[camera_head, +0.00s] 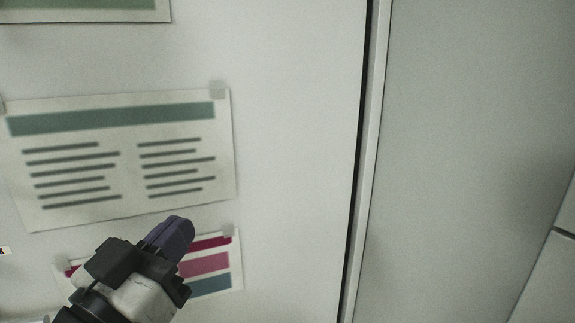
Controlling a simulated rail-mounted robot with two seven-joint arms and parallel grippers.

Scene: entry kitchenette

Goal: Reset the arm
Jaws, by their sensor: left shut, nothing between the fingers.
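My left gripper (179,231) is at the lower left of the head view, pointing up and to the right. Its dark purple fingers are closed together with nothing between them. It is in front of a white panel (295,130) and covers part of a small sheet with red, pink and blue bands (215,265). I cannot tell how far it is from the panel. My right gripper is not in view.
A paper with a green header and grey lines (120,155) is taped above the gripper. Part of another sheet (85,8) shows at the top left. A dark vertical gap (363,130) separates the panel from a grey surface (470,150) on the right.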

